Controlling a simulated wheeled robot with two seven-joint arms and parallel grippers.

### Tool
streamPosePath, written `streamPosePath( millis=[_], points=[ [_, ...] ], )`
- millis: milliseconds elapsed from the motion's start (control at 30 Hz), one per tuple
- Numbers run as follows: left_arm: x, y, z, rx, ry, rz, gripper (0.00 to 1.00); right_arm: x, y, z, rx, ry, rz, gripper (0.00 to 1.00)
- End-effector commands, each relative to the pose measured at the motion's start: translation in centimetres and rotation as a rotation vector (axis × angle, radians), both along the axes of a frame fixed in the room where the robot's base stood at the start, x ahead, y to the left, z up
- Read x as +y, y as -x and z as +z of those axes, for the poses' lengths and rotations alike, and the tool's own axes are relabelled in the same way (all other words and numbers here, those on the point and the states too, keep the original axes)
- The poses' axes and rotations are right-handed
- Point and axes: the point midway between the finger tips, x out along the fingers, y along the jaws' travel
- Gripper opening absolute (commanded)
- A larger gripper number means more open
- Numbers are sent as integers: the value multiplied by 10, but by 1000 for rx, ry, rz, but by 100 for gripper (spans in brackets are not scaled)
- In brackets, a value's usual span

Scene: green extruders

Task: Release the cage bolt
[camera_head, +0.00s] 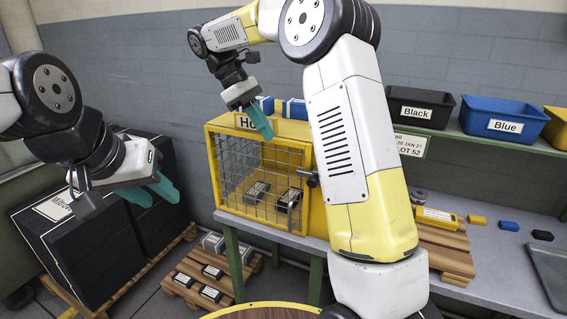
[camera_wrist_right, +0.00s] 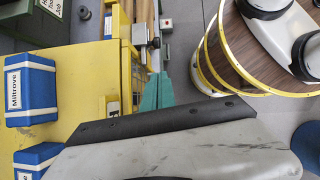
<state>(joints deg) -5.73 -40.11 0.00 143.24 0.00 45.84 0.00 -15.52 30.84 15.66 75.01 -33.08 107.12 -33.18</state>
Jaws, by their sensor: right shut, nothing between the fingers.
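The yellow cage (camera_head: 212,160) stands on the bench with its wire-mesh door (camera_head: 262,178) closed across the front. The bolt (camera_head: 309,178) sits at the door's right edge; its metal parts also show in the right wrist view (camera_wrist_right: 141,33). Dark labelled items (camera_head: 257,190) lie behind the mesh. My right gripper (camera_head: 262,125) is shut and empty, above the cage's top front edge, up and left of the bolt. Its teal fingers show in the right wrist view (camera_wrist_right: 157,93), apart from the bolt. My left gripper (camera_head: 155,192) hangs open and empty left of the cage.
Blue boxes (camera_head: 294,108) stand on the cage top; one labelled Miltrove shows in the right wrist view (camera_wrist_right: 31,90). A black bin (camera_head: 415,107) and a blue bin (camera_head: 503,118) stand on a shelf. Black crates (camera_head: 85,235) stand left. My right arm hides part of the bench.

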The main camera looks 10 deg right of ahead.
Motion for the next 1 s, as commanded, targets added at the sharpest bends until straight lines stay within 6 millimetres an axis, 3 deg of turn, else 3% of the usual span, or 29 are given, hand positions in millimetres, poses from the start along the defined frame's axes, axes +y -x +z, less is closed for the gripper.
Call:
streamPosePath(
  millis=[367, 567, 867, 1000],
  points=[
    [0, 0, 0, 0, 0, 0, 36, -3, 1, -4, -1, 0, -2, 0],
    [0, 0, 0, 0, 0, 0, 36, -18, 9, -30, 0, 1, -3, 0],
    [0, 0, 0, 0, 0, 0, 36, -49, 23, -85, 1, 1, -3, 0],
    [0, 0, 0, 0, 0, 0, 36, -66, 31, -95, -2, -1, -4, 0]
  ],
)
